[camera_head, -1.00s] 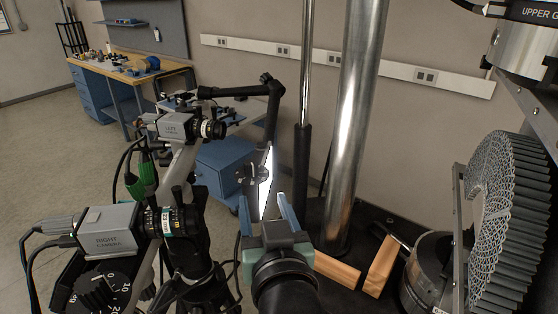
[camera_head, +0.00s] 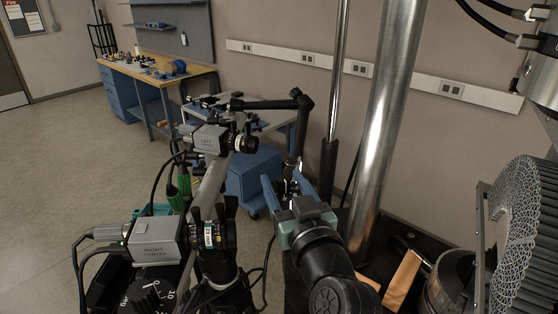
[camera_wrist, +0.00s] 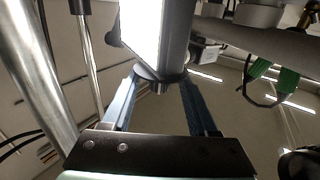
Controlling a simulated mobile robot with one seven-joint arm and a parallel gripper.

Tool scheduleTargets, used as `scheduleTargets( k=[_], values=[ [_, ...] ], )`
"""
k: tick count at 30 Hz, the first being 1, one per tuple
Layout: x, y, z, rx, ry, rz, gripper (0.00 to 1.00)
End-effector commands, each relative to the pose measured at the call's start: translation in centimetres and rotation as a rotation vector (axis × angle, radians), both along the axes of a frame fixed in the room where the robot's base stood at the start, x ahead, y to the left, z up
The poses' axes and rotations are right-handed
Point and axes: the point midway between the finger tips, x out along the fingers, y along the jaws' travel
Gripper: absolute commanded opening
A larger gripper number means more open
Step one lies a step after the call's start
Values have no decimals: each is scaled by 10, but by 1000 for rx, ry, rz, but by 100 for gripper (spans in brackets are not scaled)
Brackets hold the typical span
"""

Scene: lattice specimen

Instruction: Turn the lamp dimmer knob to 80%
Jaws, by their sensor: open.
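A black dial with white numbers (camera_head: 150,299) is cut off at the bottom left of the head view, below the right camera. It may be the dimmer knob; its exact setting is too small to read. My gripper (camera_head: 281,177) is open, with its blue fingers pointing away, to the right of and apart from this dial. In the wrist view, a lit white lamp panel (camera_wrist: 143,28) stands beyond the fingers. A dark round end piece with a small stub (camera_wrist: 159,80) shows between the fingertips; I cannot tell whether they touch it.
The right camera (camera_head: 153,241) and left camera (camera_head: 209,139) stand on mounts with cables at the left. A metal column (camera_head: 388,120) rises close to the right of my gripper. A ribbed lattice specimen (camera_head: 525,240) is at the far right. Open floor lies at the left.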

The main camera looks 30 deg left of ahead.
Motion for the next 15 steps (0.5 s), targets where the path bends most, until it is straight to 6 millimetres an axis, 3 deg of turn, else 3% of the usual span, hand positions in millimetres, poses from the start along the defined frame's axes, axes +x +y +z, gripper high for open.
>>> scheduleTargets(
  k=[6,15],
  values=[
    [17,22,2,-1,-1,1,60],
    [23,29,-1,0,0,0,60]
  ],
)
